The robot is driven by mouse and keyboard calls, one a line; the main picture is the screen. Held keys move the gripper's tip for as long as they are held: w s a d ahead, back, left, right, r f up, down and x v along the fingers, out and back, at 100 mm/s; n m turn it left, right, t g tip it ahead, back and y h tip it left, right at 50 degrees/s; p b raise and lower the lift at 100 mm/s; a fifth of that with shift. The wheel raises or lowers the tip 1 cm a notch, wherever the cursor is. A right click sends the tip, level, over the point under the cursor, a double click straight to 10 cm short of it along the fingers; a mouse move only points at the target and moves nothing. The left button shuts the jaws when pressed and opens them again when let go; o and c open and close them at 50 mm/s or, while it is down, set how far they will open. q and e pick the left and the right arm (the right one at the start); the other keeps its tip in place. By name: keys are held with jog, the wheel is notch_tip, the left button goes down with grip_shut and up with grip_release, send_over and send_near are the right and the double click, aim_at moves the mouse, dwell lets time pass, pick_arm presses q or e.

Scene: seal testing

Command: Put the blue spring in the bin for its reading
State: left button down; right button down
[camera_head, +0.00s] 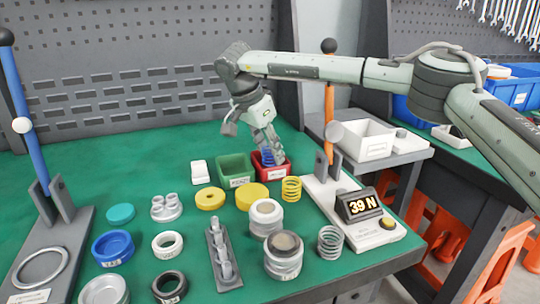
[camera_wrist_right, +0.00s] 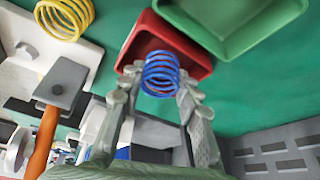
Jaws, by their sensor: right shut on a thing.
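My right gripper (camera_head: 268,158) reaches down at the red bin (camera_head: 284,172). It is shut on the blue spring (camera_wrist_right: 160,73), which sits between the two fingertips (camera_wrist_right: 159,80) in the wrist view. In the head view the spring (camera_head: 267,153) shows partly behind the fingers, at the red bin; I cannot tell how far inside it is. The red bin (camera_wrist_right: 150,30) also shows behind the spring in the wrist view. A green bin (camera_head: 236,167) stands just left of the red one. The tester display (camera_head: 361,206) reads 39 N. My left gripper is not in view.
A yellow spring (camera_head: 291,189) stands close in front of the red bin. The tester's orange post (camera_head: 329,120) rises to the right. Yellow rings, a small white box (camera_head: 199,172), several seals and a steel spring (camera_head: 330,242) crowd the green mat. A blue lever stands at left.

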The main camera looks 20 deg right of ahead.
jog(key=shift+f, duration=0.85)
jog(key=shift+f, duration=0.1)
jog(key=c, duration=1.4)
grip_release()
jog(key=shift+o, duration=0.2)
jog(key=v, duration=1.2)
jog(key=shift+s, duration=0.1)
